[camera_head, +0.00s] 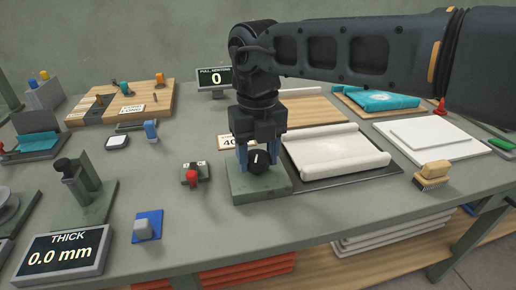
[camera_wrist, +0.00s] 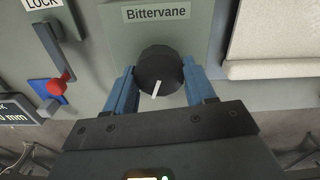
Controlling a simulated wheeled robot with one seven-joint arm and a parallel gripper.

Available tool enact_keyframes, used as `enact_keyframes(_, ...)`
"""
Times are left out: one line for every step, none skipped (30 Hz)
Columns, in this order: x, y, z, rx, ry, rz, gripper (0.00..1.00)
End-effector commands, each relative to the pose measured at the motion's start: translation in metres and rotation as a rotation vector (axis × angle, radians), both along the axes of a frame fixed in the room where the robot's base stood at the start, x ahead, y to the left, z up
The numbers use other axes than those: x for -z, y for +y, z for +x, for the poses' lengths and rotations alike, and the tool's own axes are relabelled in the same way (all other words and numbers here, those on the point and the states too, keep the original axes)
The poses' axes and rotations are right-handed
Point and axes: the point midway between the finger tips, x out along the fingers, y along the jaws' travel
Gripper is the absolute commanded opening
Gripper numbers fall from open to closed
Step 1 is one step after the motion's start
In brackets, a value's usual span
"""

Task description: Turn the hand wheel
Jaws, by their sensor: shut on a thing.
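The hand wheel is a dark round knob (camera_wrist: 160,68) with a white pointer line, on a grey-green base plate labelled "Bittervane" (camera_wrist: 185,32). In the head view the knob (camera_head: 259,161) stands on its square base (camera_head: 262,190) near the middle of the bench. My gripper (camera_head: 259,158) points down over it, with its blue fingers on either side of the knob. In the wrist view my gripper (camera_wrist: 160,88) is shut on the knob, and the white line points toward the palm, slightly left of straight. The fingers partly hide the knob's sides.
A red-handled lever (camera_head: 192,176) stands just left of the base. A rolled cream sheet (camera_head: 335,152) lies close on the right. A "THICK" display (camera_head: 63,256) reads 0.0 mm. A brush (camera_head: 432,175) lies farther right. Bare bench shows in front of the base.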

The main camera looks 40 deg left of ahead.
Motion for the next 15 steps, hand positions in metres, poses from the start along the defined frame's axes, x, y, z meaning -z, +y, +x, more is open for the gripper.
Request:
enact_keyframes(-0.0035, 0.0007, -0.0003, 0.042, 0.0, 0.001, 0.24)
enact_keyframes(-0.0035, 0.0007, -0.0004, 0.071, -0.001, 0.001, 0.24)
enact_keyframes(-0.0035, 0.0006, -0.0004, 0.109, -0.001, 0.001, 0.24)
enact_keyframes(-0.0035, 0.0007, -0.0005, 0.138, -0.001, 0.001, 0.24)
enact_keyframes(-0.0036, 0.0007, -0.0005, 0.166, -0.001, 0.001, 0.24)
enact_keyframes(-0.0037, 0.0009, -0.0006, 0.204, -0.001, 0.001, 0.24)
enact_keyframes(-0.0038, 0.001, -0.0006, 0.233, -0.001, 0.001, 0.24)
enact_keyframes(-0.0039, 0.0012, -0.0007, 0.261, -0.001, 0.002, 0.24)
enact_keyframes(-0.0039, 0.0013, -0.0007, 0.299, -0.001, 0.002, 0.24)
enact_keyframes(-0.0039, 0.0013, -0.0007, 0.328, -0.001, 0.002, 0.24)
enact_keyframes(-0.0039, 0.0013, -0.0007, 0.356, -0.001, 0.001, 0.24)
enact_keyframes(-0.0039, 0.0013, -0.0007, 0.394, -0.001, 0.001, 0.24)
enact_keyframes(-0.0038, 0.0013, -0.0007, 0.423, -0.001, 0.001, 0.24)
enact_keyframes(-0.0038, 0.0013, -0.0007, 0.451, -0.001, 0.001, 0.24)
enact_keyframes(-0.0038, 0.0014, -0.0007, 0.489, -0.001, 0.001, 0.24)
